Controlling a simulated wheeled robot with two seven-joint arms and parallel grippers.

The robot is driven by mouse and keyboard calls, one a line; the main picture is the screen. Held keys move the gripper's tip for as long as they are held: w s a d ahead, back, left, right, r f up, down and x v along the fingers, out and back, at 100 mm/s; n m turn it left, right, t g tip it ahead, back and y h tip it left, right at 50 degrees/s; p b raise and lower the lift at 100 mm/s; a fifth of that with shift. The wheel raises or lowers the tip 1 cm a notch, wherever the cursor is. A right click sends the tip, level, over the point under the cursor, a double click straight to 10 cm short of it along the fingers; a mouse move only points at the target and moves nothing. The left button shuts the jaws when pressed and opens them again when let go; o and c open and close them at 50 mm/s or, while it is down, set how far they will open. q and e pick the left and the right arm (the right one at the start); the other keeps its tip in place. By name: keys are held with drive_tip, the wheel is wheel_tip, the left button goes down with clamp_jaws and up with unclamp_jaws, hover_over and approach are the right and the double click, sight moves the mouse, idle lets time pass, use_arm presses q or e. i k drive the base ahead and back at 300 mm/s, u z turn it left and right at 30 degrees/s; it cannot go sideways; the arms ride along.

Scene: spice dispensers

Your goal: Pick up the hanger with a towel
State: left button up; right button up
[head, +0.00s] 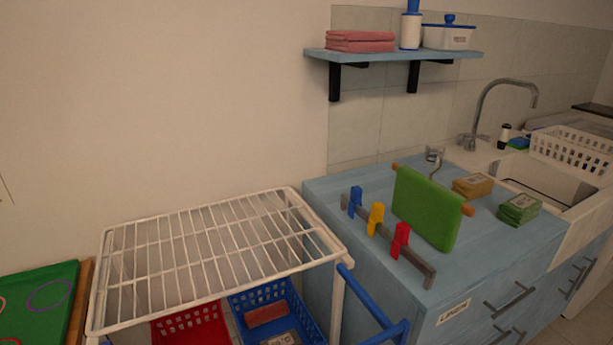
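A green towel (424,207) hangs folded over a wooden bar whose ends show on both sides of it. A metal hook (435,157) shows above the bar's left part. The hanger with the towel is on the blue counter (326,186), behind a grey rail (412,259). The rail carries a blue clip (355,202), a yellow clip (376,219) and a red clip (400,240). The towel hides part of the counter behind it. Neither of my grippers shows in the head view.
A white wire rack (215,252) stands left of the counter, with a red basket (190,325) and blue basket (276,306) below. A blue handle (372,302) juts at its right. Bundles (473,186) lie behind the towel. A sink with a faucet (502,84) is right; a shelf (394,57) hangs above.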

sight(435, 212)
drive_tip(key=u, duration=2.25)
drive_tip(key=k, duration=1.2)
drive_tip(key=z, duration=1.7)
drive_tip(key=i, duration=0.5)
drive_tip(key=u, duration=0.05)
